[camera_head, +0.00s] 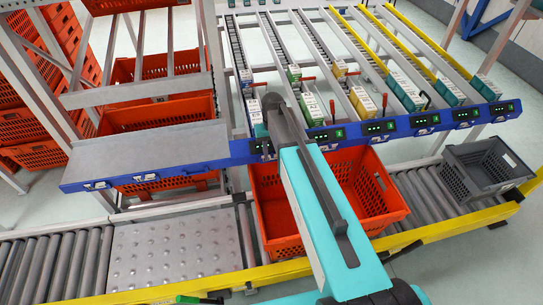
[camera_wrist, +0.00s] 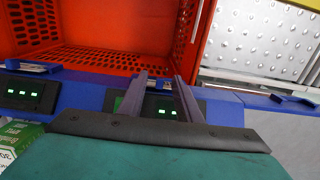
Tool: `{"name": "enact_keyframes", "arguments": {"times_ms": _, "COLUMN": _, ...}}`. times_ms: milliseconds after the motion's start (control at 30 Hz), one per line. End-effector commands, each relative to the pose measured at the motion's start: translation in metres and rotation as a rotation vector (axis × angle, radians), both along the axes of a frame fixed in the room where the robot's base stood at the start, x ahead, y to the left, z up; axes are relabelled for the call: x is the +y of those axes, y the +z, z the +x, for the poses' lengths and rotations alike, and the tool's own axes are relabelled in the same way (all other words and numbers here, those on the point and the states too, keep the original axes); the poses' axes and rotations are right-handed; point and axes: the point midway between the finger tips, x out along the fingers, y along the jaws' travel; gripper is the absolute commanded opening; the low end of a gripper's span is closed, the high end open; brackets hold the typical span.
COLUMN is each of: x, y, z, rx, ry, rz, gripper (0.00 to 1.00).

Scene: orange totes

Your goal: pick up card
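My gripper (camera_wrist: 160,75) is open in the wrist view, its two dark fingers apart over the blue rail (camera_wrist: 90,95). Between the fingers, a small whitish card (camera_wrist: 152,84) sits in a blue holder on the rail's edge, beside a display with green lights. I cannot tell whether the fingers touch it. Similar cards lie in holders to the left (camera_wrist: 34,67) and right (camera_wrist: 291,97). In the head view, my turquoise arm reaches to the blue rail and hides the fingertips and the card between them.
An orange tote (camera_head: 264,212) stands on the conveyor below the rail, and a grey tote (camera_head: 475,178) stands farther right. A bare studded plate (camera_head: 175,242) lies left of the orange tote.

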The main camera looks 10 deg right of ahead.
Motion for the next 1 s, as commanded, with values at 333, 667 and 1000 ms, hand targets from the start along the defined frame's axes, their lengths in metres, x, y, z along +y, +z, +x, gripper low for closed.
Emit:
{"name": "enact_keyframes", "arguments": {"times_ms": 333, "x": 0.0004, "y": -0.0053, "z": 0.0002, "rx": -0.001, "ry": 0.001, "rz": 0.0, "gripper": 0.31}}
{"name": "enact_keyframes", "arguments": {"times_ms": 667, "x": 0.0003, "y": -0.0051, "z": 0.0001, "rx": -0.001, "ry": 0.001, "rz": 0.0, "gripper": 0.31}}
{"name": "enact_keyframes", "arguments": {"times_ms": 1000, "x": 0.0002, "y": -0.005, "z": 0.0001, "rx": -0.001, "ry": 0.001, "rz": 0.0, "gripper": 0.0}}
